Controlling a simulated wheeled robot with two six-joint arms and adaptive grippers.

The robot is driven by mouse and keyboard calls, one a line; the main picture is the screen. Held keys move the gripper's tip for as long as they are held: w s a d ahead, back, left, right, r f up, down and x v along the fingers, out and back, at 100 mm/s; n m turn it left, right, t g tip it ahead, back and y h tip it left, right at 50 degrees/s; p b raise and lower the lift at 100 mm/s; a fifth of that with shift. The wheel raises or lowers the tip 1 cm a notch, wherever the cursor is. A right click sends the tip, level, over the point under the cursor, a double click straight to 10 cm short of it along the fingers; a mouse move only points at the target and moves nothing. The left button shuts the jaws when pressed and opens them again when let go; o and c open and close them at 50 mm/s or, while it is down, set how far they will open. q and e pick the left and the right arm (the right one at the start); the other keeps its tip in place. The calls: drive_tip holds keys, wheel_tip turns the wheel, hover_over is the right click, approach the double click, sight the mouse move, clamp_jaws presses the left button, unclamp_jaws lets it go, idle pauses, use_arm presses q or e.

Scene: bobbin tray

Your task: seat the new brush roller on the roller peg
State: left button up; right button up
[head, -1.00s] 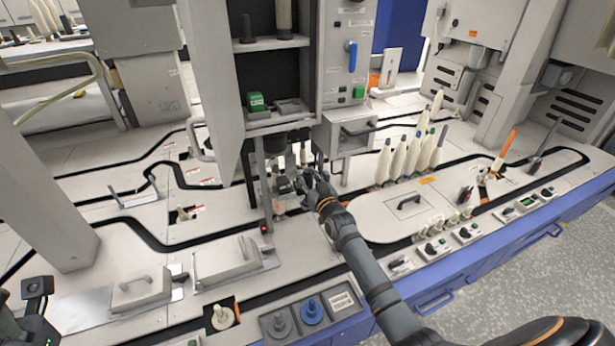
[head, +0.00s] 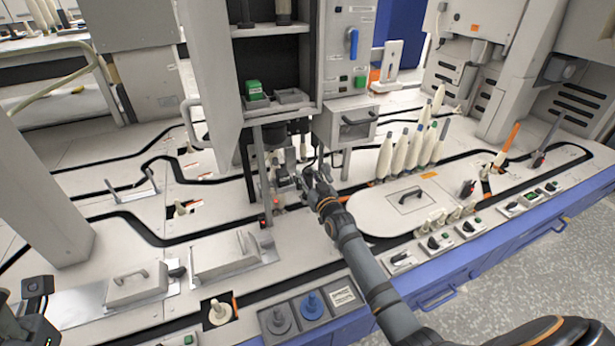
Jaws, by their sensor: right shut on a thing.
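My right gripper (head: 306,178) is under the open cabinet, beside the small mechanism (head: 281,165) between its posts. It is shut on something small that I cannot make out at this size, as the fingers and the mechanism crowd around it. I cannot pick out the roller peg for certain there. A dark brownish upright cylinder (head: 284,8) stands on the cabinet's top shelf, cut by the frame's upper edge; I cannot tell if it is a brush roller. My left gripper (head: 32,305) shows only partly at the lower left edge, and its jaws cannot be read.
The cabinet (head: 332,60) and its posts closely surround my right gripper. Several cream bobbins (head: 400,152) stand to the right, behind a lidded plate (head: 375,222). A tray (head: 297,330) with a grey and a blue spool sits at the front edge.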

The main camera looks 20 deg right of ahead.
drive_tip(key=shift+f+b, duration=0.45)
drive_tip(key=shift+f, duration=0.15)
drive_tip(key=o, duration=1.2)
drive_tip(key=shift+o, duration=0.2)
drive_tip(key=s, duration=1.2)
